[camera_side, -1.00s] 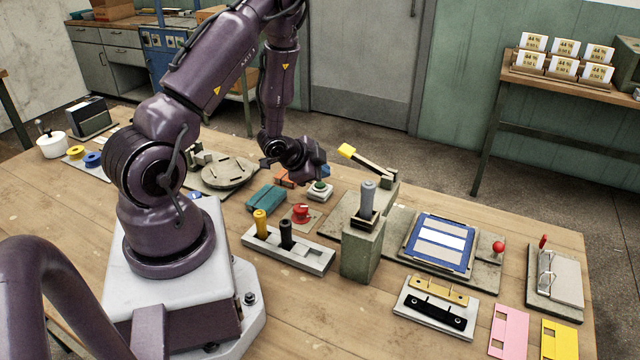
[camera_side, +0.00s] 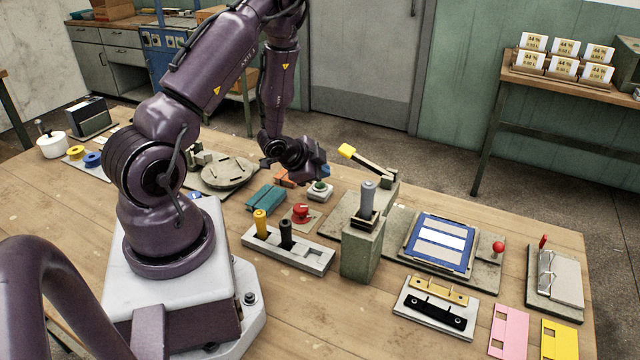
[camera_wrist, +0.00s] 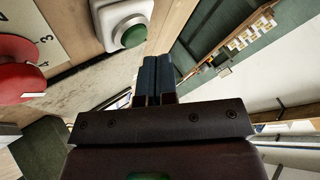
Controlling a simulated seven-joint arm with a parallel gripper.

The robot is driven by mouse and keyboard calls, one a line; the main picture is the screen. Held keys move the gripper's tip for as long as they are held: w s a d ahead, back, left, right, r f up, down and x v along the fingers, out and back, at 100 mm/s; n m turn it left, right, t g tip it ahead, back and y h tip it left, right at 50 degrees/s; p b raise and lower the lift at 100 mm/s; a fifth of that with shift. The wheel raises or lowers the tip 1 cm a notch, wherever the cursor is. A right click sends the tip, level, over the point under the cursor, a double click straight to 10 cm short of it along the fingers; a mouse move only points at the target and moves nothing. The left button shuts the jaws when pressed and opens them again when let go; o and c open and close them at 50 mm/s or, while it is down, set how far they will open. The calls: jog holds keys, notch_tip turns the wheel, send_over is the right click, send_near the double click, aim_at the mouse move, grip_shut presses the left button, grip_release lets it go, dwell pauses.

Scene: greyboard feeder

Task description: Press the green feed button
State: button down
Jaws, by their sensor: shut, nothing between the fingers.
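The green feed button (camera_side: 319,186) sits on a small pale square housing on the bench. In the wrist view the green button (camera_wrist: 133,36) stands out from its white housing, just above and to the left of the fingertips. My gripper (camera_side: 323,171) is shut and empty, close to the button in the side view. In the wrist view its two blue fingers (camera_wrist: 155,62) lie side by side. A gap shows between fingertips and button there; I cannot tell its depth.
A teal block (camera_side: 266,198) lies to the left. A yellow-tipped lever (camera_side: 348,151) and a grey-handled post (camera_side: 368,195) stand to the right.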

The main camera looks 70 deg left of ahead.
aim_at(320, 185)
jog(key=shift+f, duration=0.15)
jog(key=shift+f, duration=0.25)
jog(key=shift+f, duration=0.45)
dwell(0.8)
dwell(0.3)
jog(key=shift+r, duration=0.9)
jog(key=shift+r, duration=2.5)
